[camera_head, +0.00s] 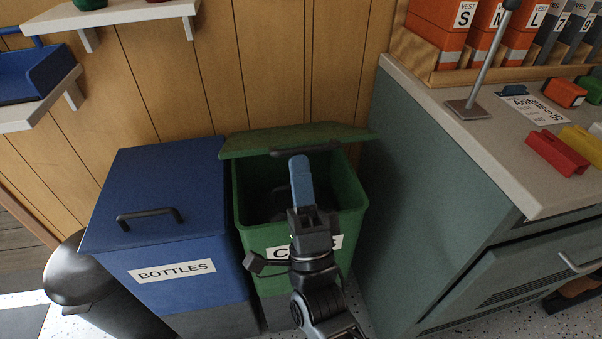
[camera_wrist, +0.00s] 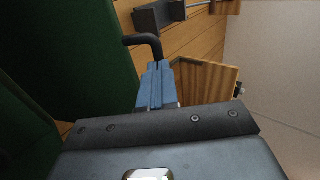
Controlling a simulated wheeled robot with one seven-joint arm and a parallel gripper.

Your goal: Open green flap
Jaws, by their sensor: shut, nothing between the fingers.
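The green flap (camera_head: 250,143) is the lid of the green bin (camera_head: 352,190). It is raised at the front and tilted, and the bin's dark inside shows below it. In the wrist view the flap (camera_wrist: 70,50) fills the upper left, with its black handle (camera_wrist: 146,41) near the fingers. The handle (camera_head: 305,149) also shows along the lid's front edge in the head view. My gripper (camera_head: 300,166) is shut and empty, with its blue fingers over the bin opening, just below the handle. In the wrist view its fingertips (camera_wrist: 158,70) appear close to the handle; whether they touch is unclear.
A blue bin labelled BOTTLES (camera_head: 170,268) stands to the left with its lid down. A grey-green cabinet (camera_head: 420,180) stands close on the right, its counter holding several coloured blocks and a lever (camera_head: 485,75). A wood-panelled wall (camera_head: 270,70) is behind.

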